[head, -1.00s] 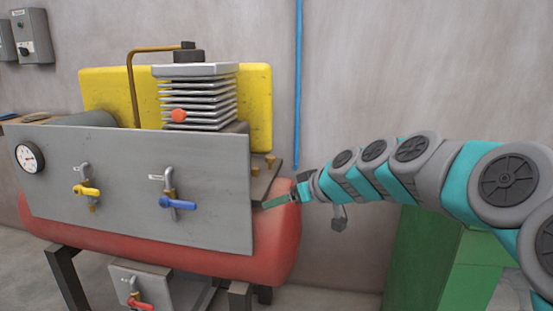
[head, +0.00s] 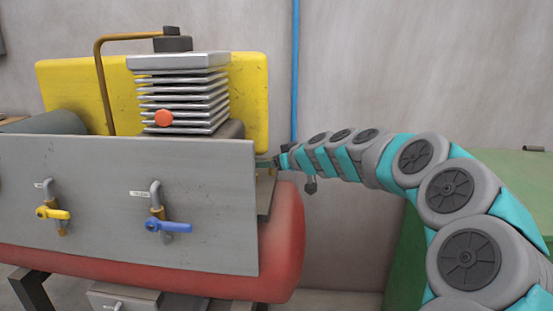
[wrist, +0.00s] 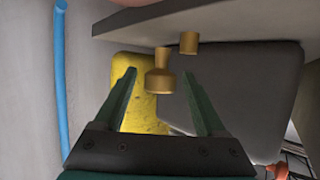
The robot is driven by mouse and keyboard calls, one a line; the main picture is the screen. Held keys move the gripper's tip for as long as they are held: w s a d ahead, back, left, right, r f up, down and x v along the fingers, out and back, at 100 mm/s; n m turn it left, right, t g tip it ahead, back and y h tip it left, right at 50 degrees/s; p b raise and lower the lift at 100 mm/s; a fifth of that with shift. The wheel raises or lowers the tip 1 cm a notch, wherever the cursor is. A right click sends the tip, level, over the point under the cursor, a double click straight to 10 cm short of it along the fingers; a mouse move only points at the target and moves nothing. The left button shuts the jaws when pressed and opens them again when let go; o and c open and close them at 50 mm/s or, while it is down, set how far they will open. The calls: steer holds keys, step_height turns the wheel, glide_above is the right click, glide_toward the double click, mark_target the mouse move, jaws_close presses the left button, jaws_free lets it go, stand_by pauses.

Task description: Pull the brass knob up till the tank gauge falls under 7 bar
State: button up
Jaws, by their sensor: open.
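A flared brass knob (wrist: 160,80) shows in the wrist view, between the two fingers of my open gripper (wrist: 160,74). I see clear space on both sides of it, and cannot tell how far past the fingertips it lies. A short plain brass piece (wrist: 188,42) sits above and to the right of it, by a grey plate. In the head view my gripper (head: 268,162) is at the right edge of the grey panel, which hides part of it and the brass parts. The tank gauge is out of view. The red tank (head: 284,245) is below the panel.
The grey panel (head: 105,215) carries a yellow-handled valve (head: 52,213) and a blue-handled valve (head: 167,225). A finned cylinder head (head: 180,95) stands above it, before a yellow guard (head: 250,100). A blue pipe (head: 295,70) runs down the wall. A green cabinet (head: 400,270) stands at right.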

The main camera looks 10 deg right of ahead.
steer(key=shift+x, duration=1.2)
jaws_close()
steer(key=shift+r, duration=0.9)
stand_by(0.5)
steer(key=shift+c, duration=2.3)
jaws_free()
steer(key=o, duration=0.5)
steer(key=shift+c, duration=0.2)
